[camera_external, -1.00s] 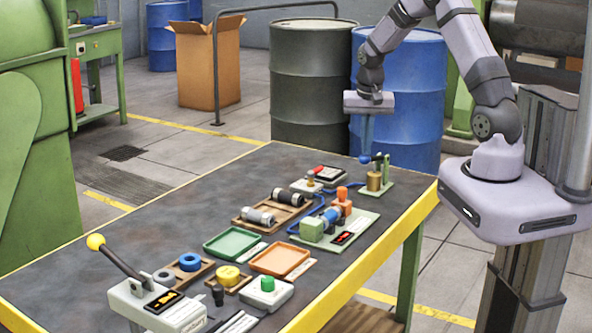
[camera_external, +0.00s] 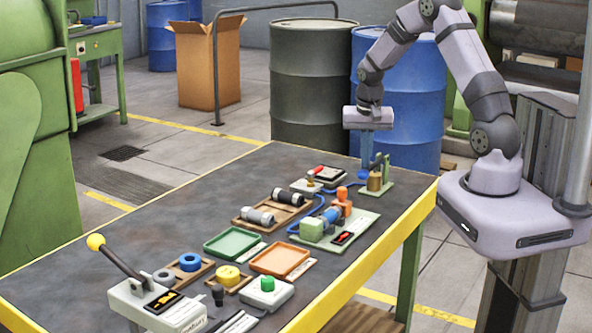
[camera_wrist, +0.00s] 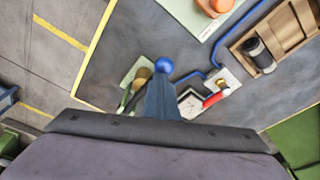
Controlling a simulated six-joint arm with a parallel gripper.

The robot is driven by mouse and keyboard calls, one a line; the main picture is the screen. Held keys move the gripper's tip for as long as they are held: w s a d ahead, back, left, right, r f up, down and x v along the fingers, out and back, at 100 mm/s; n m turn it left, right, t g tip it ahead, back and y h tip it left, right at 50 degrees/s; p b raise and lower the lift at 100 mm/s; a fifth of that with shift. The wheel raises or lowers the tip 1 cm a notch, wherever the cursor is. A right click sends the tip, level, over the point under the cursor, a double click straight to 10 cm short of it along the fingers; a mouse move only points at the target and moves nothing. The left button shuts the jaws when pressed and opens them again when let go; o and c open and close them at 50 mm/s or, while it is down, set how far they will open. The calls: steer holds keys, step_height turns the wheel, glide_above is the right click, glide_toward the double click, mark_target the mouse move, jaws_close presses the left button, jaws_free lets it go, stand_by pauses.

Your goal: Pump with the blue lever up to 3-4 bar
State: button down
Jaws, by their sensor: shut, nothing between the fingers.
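The hand pump, with a brass cylinder (camera_external: 374,182) on a green base, stands at the far right corner of the table. Its blue lever knob (camera_external: 363,174) is low, left of the cylinder; it also shows in the wrist view (camera_wrist: 163,67). My gripper (camera_external: 366,163) points down with its fingers shut, the tips right at the top of the knob. In the wrist view the fingertips (camera_wrist: 162,78) overlap the knob, and contact is hard to tell. A white-faced gauge (camera_wrist: 190,102) sits beside the fingers; its reading is too small to make out.
A small valve box with a red handle (camera_external: 315,170) stands left of the pump. A blue hose (camera_external: 308,217) runs to a green fixture with an orange part (camera_external: 342,195). Trays with black and grey cylinders (camera_external: 287,196) lie nearby. Blue and dark drums stand behind the table.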

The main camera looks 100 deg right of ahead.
steer(key=shift+d+p+v, duration=0.2)
steer(key=shift+p+v, duration=0.55)
steer(key=shift+v, duration=0.3)
steer(key=shift+d+p+v, duration=0.25)
steer(key=shift+p+v, duration=0.5)
steer(key=shift+v, duration=0.25)
steer(key=shift+s+r, duration=0.1)
steer(key=shift+s, duration=0.05)
steer(key=b+x, duration=0.2)
steer(key=a+b+x, duration=0.1)
steer(key=b+x, duration=0.1)
steer(key=x, duration=0.1)
steer(key=shift+d+p+v, duration=0.25)
steer(key=shift+p+v, duration=0.75)
steer(key=shift+v, duration=0.2)
steer(key=shift+d+p+v, duration=0.25)
steer(key=shift+p+v, duration=0.75)
steer(key=shift+v, duration=0.2)
